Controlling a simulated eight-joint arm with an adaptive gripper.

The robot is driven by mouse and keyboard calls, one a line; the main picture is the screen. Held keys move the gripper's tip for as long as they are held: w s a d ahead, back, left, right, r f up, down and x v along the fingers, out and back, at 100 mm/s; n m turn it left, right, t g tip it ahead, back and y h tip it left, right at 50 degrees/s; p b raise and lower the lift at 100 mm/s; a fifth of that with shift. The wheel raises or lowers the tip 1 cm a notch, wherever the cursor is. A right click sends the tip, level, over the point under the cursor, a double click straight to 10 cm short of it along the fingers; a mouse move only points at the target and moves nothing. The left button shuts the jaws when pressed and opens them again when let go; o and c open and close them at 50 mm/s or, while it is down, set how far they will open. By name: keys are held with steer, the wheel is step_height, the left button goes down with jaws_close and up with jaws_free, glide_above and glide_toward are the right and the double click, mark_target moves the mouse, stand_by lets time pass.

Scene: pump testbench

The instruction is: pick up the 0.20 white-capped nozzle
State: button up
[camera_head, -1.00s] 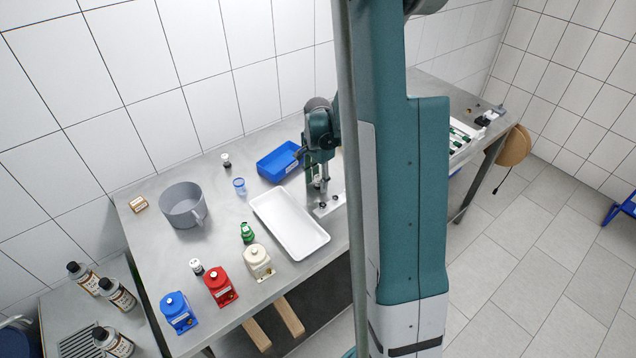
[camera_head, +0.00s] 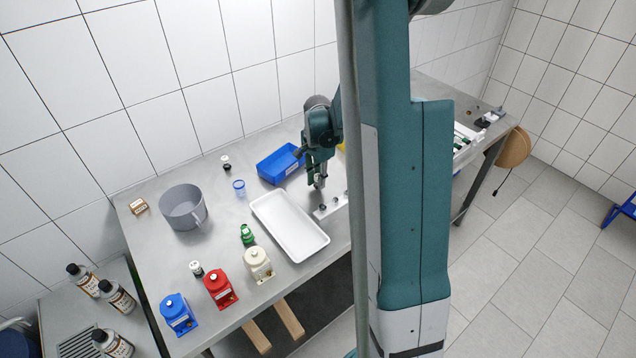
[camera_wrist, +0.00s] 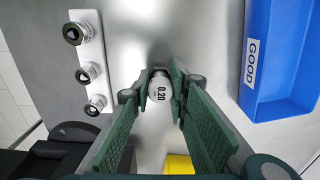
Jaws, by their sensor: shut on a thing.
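The 0.20 white-capped nozzle (camera_wrist: 159,88) is between the fingers of my gripper (camera_wrist: 160,92) in the wrist view, its "0.20" marking facing the camera. My gripper is shut on it. In the head view my gripper (camera_head: 319,184) is over the table just behind the white nozzle holder (camera_head: 331,206) and right of the white tray (camera_head: 262,205). The nozzle is too small to make out clearly there. Whether it touches the table is hard to tell.
The white holder (camera_wrist: 100,48) with three nozzles lies left in the wrist view. A blue bin marked GOOD (camera_wrist: 285,95) stands right; it also shows in the head view (camera_head: 275,166). A yellow thing (camera_wrist: 178,164) shows at the bottom. A grey jug (camera_head: 182,207) stands farther left.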

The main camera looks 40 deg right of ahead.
steer(key=shift+r, duration=4.3)
steer(key=shift+w+a, duration=0.1)
